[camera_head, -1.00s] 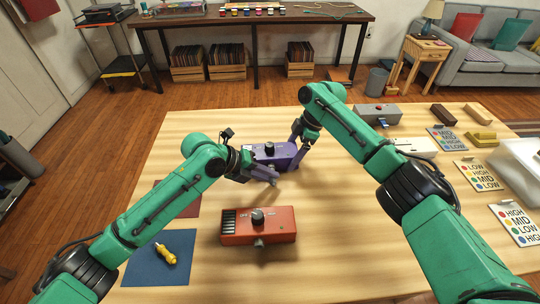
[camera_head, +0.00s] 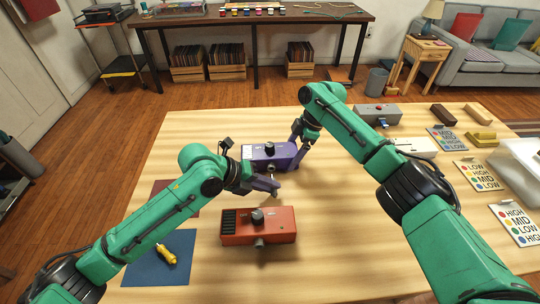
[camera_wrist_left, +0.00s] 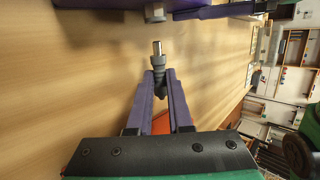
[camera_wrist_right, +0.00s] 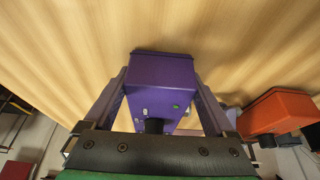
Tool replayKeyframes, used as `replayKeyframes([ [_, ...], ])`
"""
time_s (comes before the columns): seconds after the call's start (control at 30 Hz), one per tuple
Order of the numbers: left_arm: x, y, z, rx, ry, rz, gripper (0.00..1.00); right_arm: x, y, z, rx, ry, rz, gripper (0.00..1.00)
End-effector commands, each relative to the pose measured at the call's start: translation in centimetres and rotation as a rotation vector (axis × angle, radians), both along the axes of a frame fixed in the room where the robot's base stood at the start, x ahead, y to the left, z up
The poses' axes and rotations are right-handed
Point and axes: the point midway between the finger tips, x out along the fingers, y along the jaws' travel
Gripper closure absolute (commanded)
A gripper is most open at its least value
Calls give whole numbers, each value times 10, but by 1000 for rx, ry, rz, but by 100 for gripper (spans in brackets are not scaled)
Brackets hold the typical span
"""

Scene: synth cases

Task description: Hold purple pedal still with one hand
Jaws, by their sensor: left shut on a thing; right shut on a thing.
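The purple pedal (camera_head: 278,152) stands upright on the table, with a black knob on top. My right gripper (camera_head: 296,160) is shut on it from the right; in the right wrist view the fingers lie along both sides of the pedal (camera_wrist_right: 160,85). My left gripper (camera_head: 274,187) is in front of the pedal, shut on a grey plug with a metal tip (camera_wrist_left: 158,62). The tip points toward a metal socket (camera_wrist_left: 154,12) on the pedal's near side, with a clear gap between. No cable shows on the plug.
A red-orange pedal (camera_head: 258,226) stands close in front of the left gripper. A blue mat (camera_head: 150,272) holds a yellow-handled tool (camera_head: 166,254). A grey pedal (camera_head: 376,114), label cards (camera_head: 474,175) and a clear bin (camera_head: 522,165) stand on the right.

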Motion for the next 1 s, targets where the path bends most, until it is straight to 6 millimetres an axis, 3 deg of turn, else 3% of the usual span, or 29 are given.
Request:
replayKeyframes([
  [0.43,-7,0,0,-1,1,0,100,0,0,0,0,0,1,77],
  [0.57,-2,10,3,-3,20,36,100,0,0,0,0,0,1,77],
  [0.67,6,37,8,-8,71,125,100,0,0,0,0,0,0,77],
  [0.77,15,80,16,-25,153,260,100,0,0,0,0,0,0,77],
  [1.0,13,205,41,-131,380,597,100,0,0,0,0,0,0,77],
])
